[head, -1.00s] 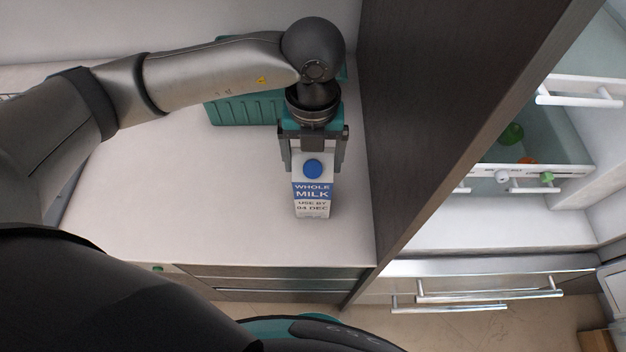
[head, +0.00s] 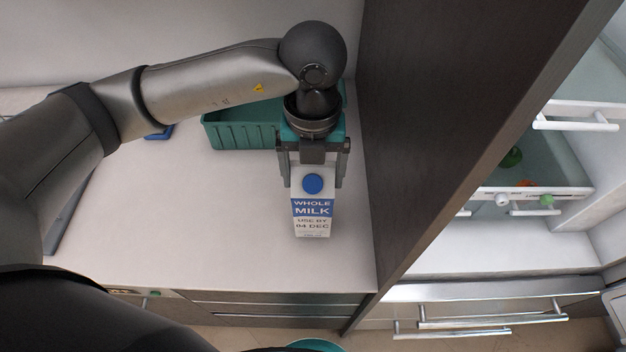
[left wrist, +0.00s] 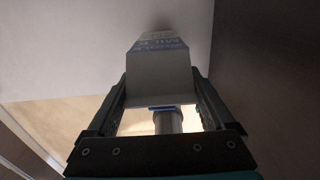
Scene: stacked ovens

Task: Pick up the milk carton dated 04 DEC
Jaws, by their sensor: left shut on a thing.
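The milk carton (head: 313,208) is white and blue with a round blue cap, and its label reads WHOLE MILK, USE BY 04 DEC. It is upright in the head view, over the white counter near the dark panel. My left gripper (head: 313,178) is shut on the carton's upper part, with one finger on each side. In the left wrist view the carton (left wrist: 160,70) sits between the fingers of the left gripper (left wrist: 160,105). Whether the carton's base touches the counter is hard to tell. My right gripper is not in view.
A green crate (head: 240,131) stands behind the gripper on the counter (head: 190,215). A tall dark panel (head: 430,110) rises close to the right of the carton. Beyond it is an open fridge drawer (head: 545,193). The counter left of the carton is clear.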

